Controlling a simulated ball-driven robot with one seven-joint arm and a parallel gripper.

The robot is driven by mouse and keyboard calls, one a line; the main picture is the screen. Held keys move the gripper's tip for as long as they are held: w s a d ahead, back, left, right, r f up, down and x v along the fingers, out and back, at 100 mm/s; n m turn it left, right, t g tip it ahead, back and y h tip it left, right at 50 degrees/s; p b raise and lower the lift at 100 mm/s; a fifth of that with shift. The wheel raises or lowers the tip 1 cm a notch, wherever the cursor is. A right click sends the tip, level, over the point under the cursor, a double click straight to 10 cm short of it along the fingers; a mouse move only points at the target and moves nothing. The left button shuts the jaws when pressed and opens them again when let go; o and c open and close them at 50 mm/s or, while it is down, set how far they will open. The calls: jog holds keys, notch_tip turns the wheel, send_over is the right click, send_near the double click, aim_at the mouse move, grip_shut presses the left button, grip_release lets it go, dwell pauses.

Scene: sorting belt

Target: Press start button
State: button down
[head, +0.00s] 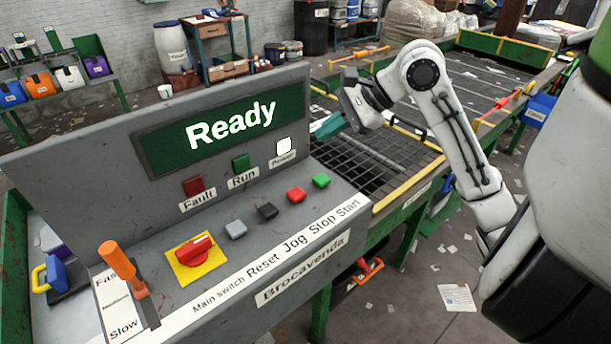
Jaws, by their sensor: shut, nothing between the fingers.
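The start button is the green push button (321,181) at the right end of the row on the grey console (130,215), above the printed word Start. The red stop button (296,195) sits just left of it. My gripper (347,110) is shut and empty. In the picture it appears above and slightly right of the green button, apart from it, against the dark grid of the belt. Its fingertips are hard to make out. The display (232,122) reads Ready and the Power lamp (284,146) is lit white.
A black jog button (267,211), a grey reset button (236,230) and a red main switch (195,250) continue the row leftward. An orange-handled lever (122,265) stands at the front left. The belt's yellow rail (410,182) runs right of the console.

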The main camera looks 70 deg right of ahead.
dwell(0.3)
jog(key=b, duration=0.7)
send_over(326, 179)
notch_tip(326, 179, down, 7)
jog(key=shift+r, duration=0.1)
jog(key=shift+f+b, duration=0.45)
jog(key=shift+f, duration=0.55)
jog(key=shift+f, duration=0.15)
dwell(0.8)
jog(key=shift+f, duration=0.25)
jog(key=shift+f, duration=0.5)
dwell(0.9)
jog(key=shift+r, duration=0.15)
jog(key=shift+r+p, duration=0.8)
jog(key=shift+p, duration=0.1)
